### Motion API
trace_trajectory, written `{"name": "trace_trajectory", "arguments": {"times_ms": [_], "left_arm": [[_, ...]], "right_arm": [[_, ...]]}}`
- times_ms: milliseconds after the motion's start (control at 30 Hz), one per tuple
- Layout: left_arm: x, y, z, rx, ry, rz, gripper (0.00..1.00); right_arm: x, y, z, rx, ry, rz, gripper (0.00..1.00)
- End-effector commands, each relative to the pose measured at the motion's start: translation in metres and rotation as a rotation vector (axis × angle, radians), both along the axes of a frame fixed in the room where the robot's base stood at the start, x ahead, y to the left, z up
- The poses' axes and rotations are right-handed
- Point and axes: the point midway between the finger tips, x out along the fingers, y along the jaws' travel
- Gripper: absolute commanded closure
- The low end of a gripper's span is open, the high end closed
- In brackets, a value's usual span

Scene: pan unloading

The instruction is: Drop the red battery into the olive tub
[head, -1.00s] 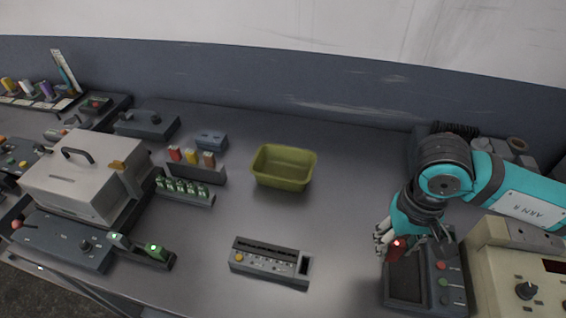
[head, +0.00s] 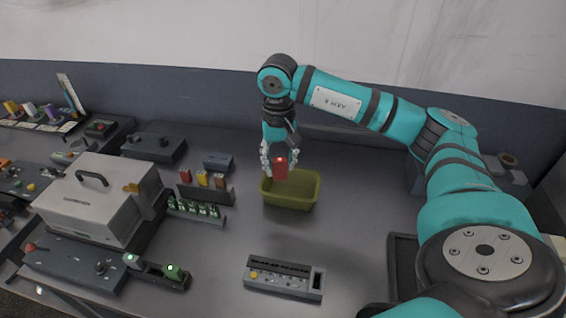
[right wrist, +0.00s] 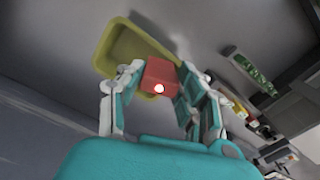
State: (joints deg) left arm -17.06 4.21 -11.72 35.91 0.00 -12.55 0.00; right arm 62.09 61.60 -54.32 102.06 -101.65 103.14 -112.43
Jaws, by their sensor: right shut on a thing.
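The red battery (head: 280,168) is held between the fingers of my right gripper (head: 279,163), which is shut on it. In the head view it hangs over the back left part of the olive tub (head: 303,203). In the right wrist view the red battery (right wrist: 160,75) sits between the fingertips (right wrist: 155,82), with the olive tub (right wrist: 116,42) behind it. The battery hides part of the tub in both views. The bit of tub floor that shows looks bare. My left gripper is not in view.
A rack (head: 206,195) with red, yellow and brown blocks stands left of the tub, with a row of green pieces (head: 196,210) in front. A grey device (head: 283,279) lies near the front edge. A grey metal box (head: 95,200) stands at left.

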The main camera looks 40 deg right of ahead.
Motion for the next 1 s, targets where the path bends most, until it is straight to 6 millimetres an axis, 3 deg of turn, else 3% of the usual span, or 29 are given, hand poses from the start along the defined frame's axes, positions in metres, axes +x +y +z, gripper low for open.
{"name": "trace_trajectory", "arguments": {"times_ms": [33, 100, 267, 467, 800, 1000], "left_arm": [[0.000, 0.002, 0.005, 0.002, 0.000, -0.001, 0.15], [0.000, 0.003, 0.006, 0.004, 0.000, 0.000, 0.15], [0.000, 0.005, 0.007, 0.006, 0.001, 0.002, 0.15], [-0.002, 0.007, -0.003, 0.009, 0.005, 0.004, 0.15], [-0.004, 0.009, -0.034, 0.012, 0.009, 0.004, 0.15], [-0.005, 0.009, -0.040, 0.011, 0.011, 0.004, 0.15]], "right_arm": [[0.004, -0.020, 0.008, 0.003, 0.003, -0.057, 1.00], [0.007, -0.040, 0.014, 0.009, 0.005, -0.114, 1.00], [0.009, -0.064, 0.020, 0.015, 0.008, -0.179, 1.00], [0.009, -0.067, 0.009, 0.015, 0.008, -0.186, 1.00], [0.009, -0.066, -0.031, 0.015, 0.007, -0.185, 1.00], [0.009, -0.066, -0.040, 0.016, 0.007, -0.185, 1.00]]}}
